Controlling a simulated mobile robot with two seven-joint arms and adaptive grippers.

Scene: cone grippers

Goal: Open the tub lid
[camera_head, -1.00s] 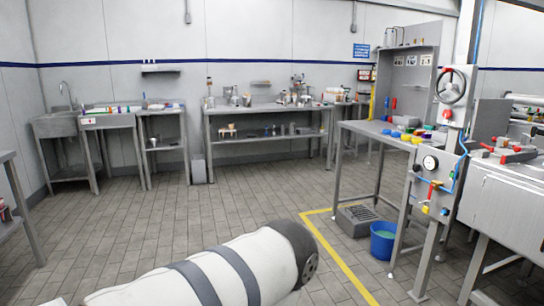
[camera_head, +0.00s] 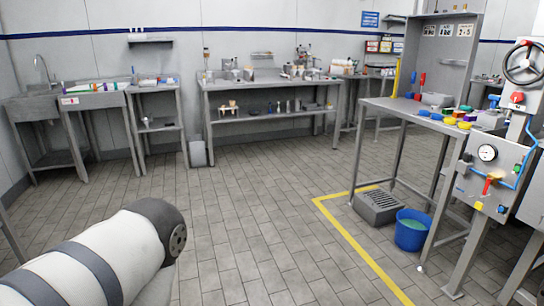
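I cannot make out a tub lid for certain. A pale box-like unit (camera_head: 533,205) is cut off at the right edge, behind the panel stand, and its top is out of view. One of my arms, white with grey bands and a dark rounded joint, comes in at the lower left. It covers part of the floor. Neither gripper shows.
A panel stand (camera_head: 494,178) with gauge and handwheel (camera_head: 525,62) stands at right. A blue bucket (camera_head: 411,232) and grey grated box (camera_head: 377,205) sit by the metal table (camera_head: 385,103). Benches (camera_head: 208,98) and a sink (camera_head: 35,107) line the wall. The middle floor is clear.

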